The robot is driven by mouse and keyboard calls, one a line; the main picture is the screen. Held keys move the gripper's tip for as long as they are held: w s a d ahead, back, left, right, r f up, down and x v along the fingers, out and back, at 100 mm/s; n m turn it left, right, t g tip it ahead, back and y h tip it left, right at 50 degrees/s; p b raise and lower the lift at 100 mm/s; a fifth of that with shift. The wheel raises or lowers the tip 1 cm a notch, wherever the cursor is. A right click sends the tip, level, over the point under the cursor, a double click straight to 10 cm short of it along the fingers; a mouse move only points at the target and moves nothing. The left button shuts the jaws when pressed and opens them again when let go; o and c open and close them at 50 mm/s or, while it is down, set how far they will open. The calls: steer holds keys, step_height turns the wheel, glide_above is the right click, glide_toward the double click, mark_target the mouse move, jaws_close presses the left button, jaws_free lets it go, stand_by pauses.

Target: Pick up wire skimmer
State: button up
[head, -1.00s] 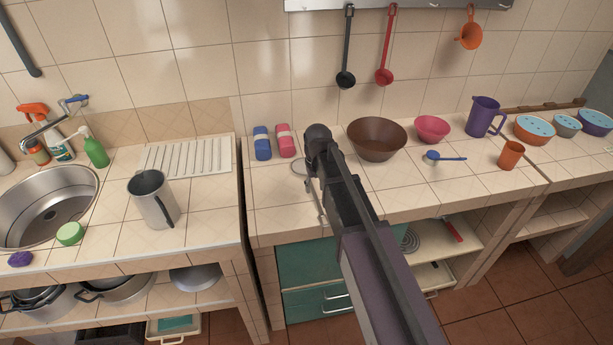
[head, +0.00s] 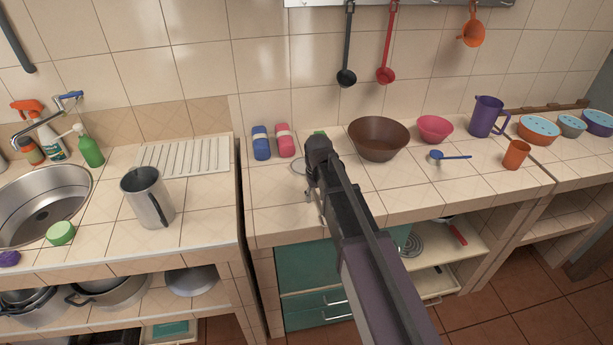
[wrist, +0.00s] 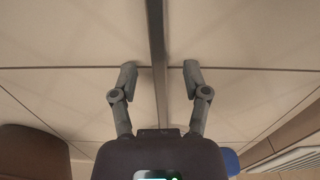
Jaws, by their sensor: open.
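I cannot pick out the wire skimmer for certain. A pale round thing (head: 299,167) lies on the counter just left of my gripper (head: 318,160) in the head view, partly hidden by it; it may be the skimmer's wire head. A small green piece (head: 320,134) shows just behind my gripper, and I cannot tell whether it belongs to the same thing.
A brown bowl (head: 378,139) stands right of my gripper. Blue (head: 261,143) and pink (head: 285,140) bundles lie to the left. A metal jug (head: 147,197) stands further left. A dark ladle (head: 346,76) and red ladle (head: 385,74) hang above.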

stand_by(0.3)
jaws_close()
steer(key=shift+r, duration=0.25)
step_height(320, 180, up, 4)
steer(key=p, duration=0.4)
steer(key=shift+f, duration=0.2)
steer(key=s+d, duration=0.2)
steer(key=s, duration=0.5)
steer(key=s+d+r+p, duration=0.1)
steer(key=s+d, duration=0.2)
steer(key=s, duration=0.5)
steer(key=shift+d, duration=0.35)
